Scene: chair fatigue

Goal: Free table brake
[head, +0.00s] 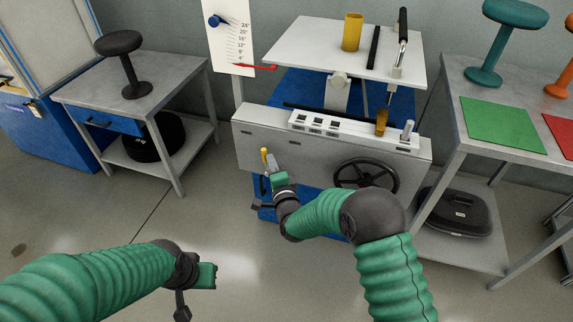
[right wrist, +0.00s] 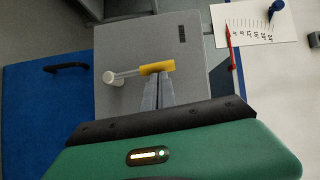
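The table brake appears to be the lever with a yellow grip (head: 264,155) on the left part of the machine's grey front panel (head: 330,145). In the right wrist view the yellow grip (right wrist: 157,68) lies crosswise at my fingertips, and its rod runs left to a pale round pivot. My right gripper (head: 270,168) has its fingers (right wrist: 158,88) close together, with the tips against or just under the grip. The grip does not show between them, and exact contact is unclear. My left gripper (head: 207,276) is low at the left, away from the machine; its fingers are hard to make out.
A black handwheel (head: 366,177) is right of the lever. Above are a white switch strip (head: 352,127) and a white table (head: 330,48) carrying a yellow cylinder (head: 352,32). A scale board (head: 229,35) with a red pointer stands behind left.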

